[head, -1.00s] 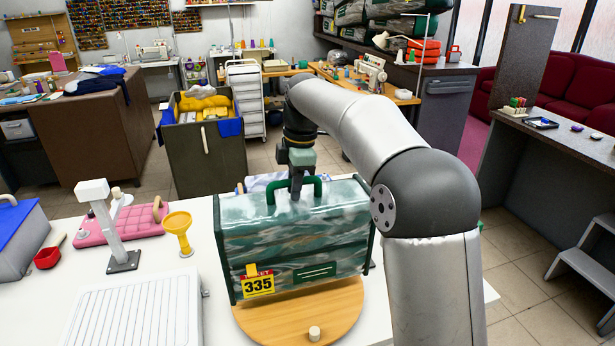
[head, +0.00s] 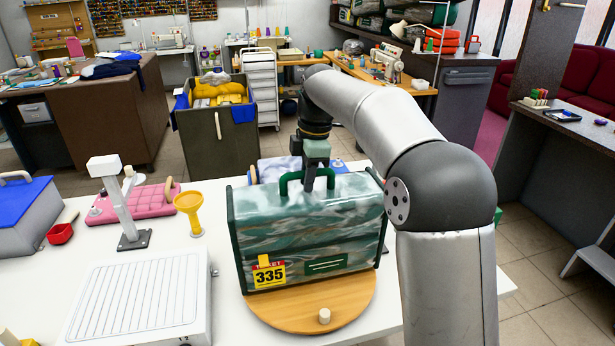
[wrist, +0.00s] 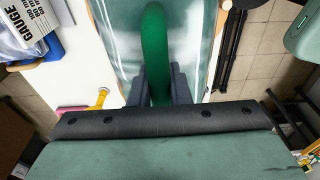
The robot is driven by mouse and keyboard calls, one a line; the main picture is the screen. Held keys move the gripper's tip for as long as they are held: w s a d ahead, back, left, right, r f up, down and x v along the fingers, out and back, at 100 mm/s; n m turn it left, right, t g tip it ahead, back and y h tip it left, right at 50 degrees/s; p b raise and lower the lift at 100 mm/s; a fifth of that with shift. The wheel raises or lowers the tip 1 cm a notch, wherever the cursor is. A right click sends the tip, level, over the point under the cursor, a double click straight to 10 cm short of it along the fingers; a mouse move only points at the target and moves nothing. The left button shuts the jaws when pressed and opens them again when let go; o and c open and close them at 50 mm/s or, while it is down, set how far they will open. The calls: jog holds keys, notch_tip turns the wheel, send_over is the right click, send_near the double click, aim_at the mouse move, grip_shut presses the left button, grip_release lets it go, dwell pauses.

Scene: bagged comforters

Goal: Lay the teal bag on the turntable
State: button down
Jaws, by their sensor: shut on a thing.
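The teal bag (head: 310,232) is a clear-faced case with dark green edges and a yellow 335 ticket on its front. It stands upright over the round wooden turntable (head: 345,313); I cannot tell whether its base touches the wood. My gripper (head: 318,184) is above the bag, shut on its green top handle (head: 291,184). In the wrist view the handle (wrist: 154,50) runs between the two dark fingers (wrist: 160,88). The turntable has a small pale knob at its front edge, and its rear part is hidden behind the bag.
A white ribbed tray (head: 140,300) lies at the front left. A yellow funnel (head: 189,208), a grey post stand (head: 122,205), a pink board (head: 130,203) and a blue-lidded box (head: 22,228) stand left of the bag. White table surface (head: 222,265) is bare between the tray and turntable.

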jog(key=shift+f+b, duration=0.35)
jog(key=shift+f, duration=0.2)
dwell(0.4)
jog(key=c, duration=0.6)
grip_release()
jog(key=shift+c, duration=0.2)
jog(key=shift+w+d+r+p, duration=0.1)
jog(key=shift+d+r+p, duration=0.05)
jog(key=shift+r+p, duration=1.6)
jog(key=shift+d+r+p, duration=0.15)
jog(key=shift+r+p, duration=1.55)
jog(key=shift+r, duration=0.05)
